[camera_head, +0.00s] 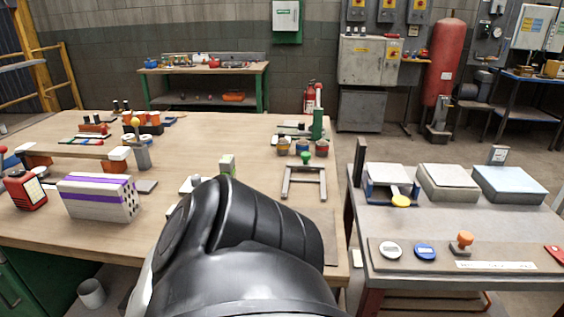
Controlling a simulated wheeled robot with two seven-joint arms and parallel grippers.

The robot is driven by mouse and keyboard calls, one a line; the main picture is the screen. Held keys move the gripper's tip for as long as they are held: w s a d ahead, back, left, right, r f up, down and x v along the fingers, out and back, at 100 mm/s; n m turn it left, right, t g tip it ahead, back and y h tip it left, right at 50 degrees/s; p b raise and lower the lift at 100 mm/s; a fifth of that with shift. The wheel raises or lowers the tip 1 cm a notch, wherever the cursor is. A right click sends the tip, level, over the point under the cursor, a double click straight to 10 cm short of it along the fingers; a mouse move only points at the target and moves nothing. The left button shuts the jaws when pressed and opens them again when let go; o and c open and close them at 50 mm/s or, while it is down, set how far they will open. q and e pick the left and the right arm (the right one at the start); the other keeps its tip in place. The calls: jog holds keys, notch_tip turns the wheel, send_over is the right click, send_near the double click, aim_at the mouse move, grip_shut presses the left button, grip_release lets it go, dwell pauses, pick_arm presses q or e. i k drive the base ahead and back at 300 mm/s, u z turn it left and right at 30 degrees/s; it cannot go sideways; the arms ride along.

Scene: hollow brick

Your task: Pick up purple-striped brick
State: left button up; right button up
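The purple-striped brick (97,198) lies on the wooden table at the left. It is a pale grey block with purple bands along its top and side, and its right end face shows several small holes. A large black arm link of mine fills the lower middle of the head view and hides part of the table's front. Neither of my grippers can be seen. Nothing is seen touching the brick.
A red box-like device (25,191) stands just left of the brick. A low bridge-like stand (72,153) is behind it. A grey metal frame (304,183) stands right of my arm. A second table (460,226) at the right holds several boxes.

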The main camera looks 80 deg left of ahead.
aim_at(96, 196)
jog(key=i, duration=1)
jog(key=u, duration=4.8)
jog(key=i, duration=0.25)
jog(key=u, duration=0.05)
